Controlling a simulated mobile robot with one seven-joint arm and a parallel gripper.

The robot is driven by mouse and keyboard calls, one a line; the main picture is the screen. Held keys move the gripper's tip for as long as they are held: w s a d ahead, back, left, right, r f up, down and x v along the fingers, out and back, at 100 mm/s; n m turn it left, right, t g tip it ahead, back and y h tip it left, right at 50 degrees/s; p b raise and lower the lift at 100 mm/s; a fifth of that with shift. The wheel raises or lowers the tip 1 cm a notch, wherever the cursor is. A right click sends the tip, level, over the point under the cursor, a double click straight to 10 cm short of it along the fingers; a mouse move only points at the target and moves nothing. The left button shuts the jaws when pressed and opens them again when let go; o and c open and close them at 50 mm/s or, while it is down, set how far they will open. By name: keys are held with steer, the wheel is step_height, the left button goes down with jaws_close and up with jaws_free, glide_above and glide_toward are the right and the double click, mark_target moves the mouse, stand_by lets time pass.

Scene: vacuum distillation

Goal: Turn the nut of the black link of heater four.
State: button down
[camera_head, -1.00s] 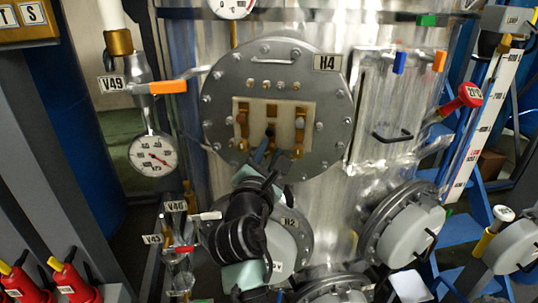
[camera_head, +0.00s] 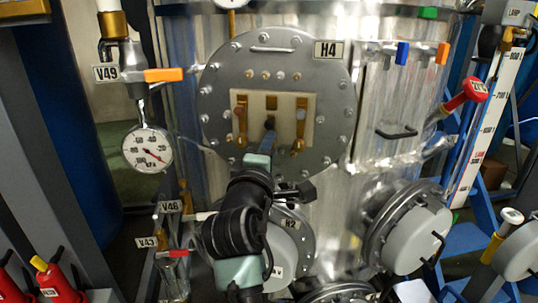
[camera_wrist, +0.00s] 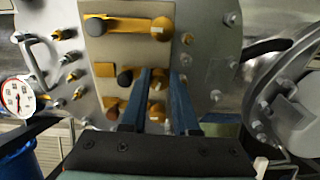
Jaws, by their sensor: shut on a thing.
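Heater four is the round grey bolted flange marked H4 (camera_head: 330,49), with a cream terminal plate (camera_head: 284,102) at its centre. The plate has brass links and nuts on both sides and a black link part (camera_head: 269,122) in the middle. My gripper (camera_head: 266,137) reaches the plate from below. In the wrist view my blue fingers (camera_wrist: 160,82) stand on either side of the middle brass nut (camera_wrist: 157,80) and are shut on it. A dark knob (camera_wrist: 125,77) is beside the left fingertip. In the head view my gripper hides that nut.
Brass nuts (camera_wrist: 160,27) (camera_wrist: 157,110) lie close on both sides of my fingers. Flange H2 (camera_head: 290,240) is behind my arm. Another grey flange (camera_head: 408,232) is at lower right. A pressure gauge (camera_head: 148,149) and valve V49 (camera_head: 134,80) are at left.

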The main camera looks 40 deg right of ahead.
steer(key=shift+f+m+b, duration=0.2)
steer(key=shift+m+b, duration=3.95)
steer(key=shift+m, duration=2.45)
steer(key=c, duration=0.7)
jaws_free()
steer(key=shift+o, duration=0.2)
steer(key=shift+a+r, duration=0.1)
